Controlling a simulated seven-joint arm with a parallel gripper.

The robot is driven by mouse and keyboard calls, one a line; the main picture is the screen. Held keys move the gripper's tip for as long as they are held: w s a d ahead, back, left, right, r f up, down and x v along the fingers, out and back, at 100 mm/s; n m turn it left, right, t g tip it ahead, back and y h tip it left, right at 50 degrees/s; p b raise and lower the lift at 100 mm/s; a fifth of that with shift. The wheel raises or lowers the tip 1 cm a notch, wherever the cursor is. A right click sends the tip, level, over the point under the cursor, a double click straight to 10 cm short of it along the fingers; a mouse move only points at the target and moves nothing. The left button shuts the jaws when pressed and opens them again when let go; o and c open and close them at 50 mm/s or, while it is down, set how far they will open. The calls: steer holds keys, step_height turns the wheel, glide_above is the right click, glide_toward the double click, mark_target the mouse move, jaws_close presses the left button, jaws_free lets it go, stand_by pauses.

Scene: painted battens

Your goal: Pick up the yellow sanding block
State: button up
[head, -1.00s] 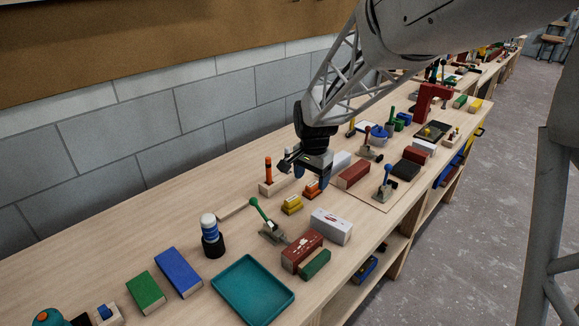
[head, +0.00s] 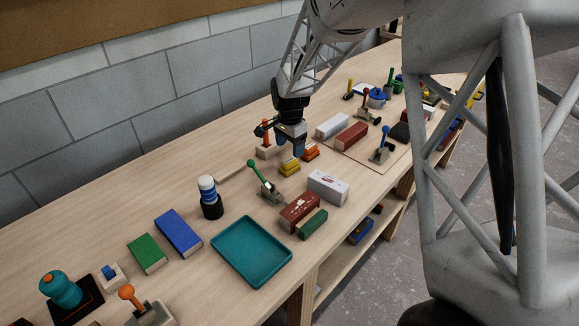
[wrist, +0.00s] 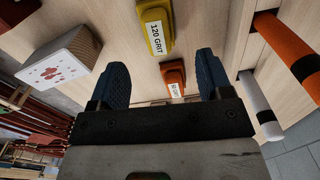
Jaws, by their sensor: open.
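The yellow sanding block (head: 289,167) sits on the wooden bench just in front of an orange block (head: 310,152). In the wrist view the yellow block (wrist: 156,28) carries a white label reading "120 GRIT", and the orange block (wrist: 173,78) lies between the fingertips in the picture. My gripper (head: 285,150) is above the bench near both blocks. In the wrist view my gripper (wrist: 163,72) is open, with its two dark blue fingers apart and nothing held. The yellow block appears beyond the fingertips, not between them.
An orange-and-black marker-like post (head: 266,140) stands in a wooden base beside my gripper. A green-handled clamp (head: 262,180), a white box (head: 328,187), a dark red box (head: 299,211) and a teal tray (head: 251,252) are nearer.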

mark_target(289, 160)
steer(key=shift+f, duration=1.25)
steer(key=shift+f, duration=0.1)
steer(key=shift+s+f, duration=0.15)
steer(key=shift+f, duration=1.15)
steer(key=shift+s+f, duration=0.1)
steer(key=shift+f, duration=1.15)
steer(key=shift+c, duration=0.3)
steer(key=c, duration=1)
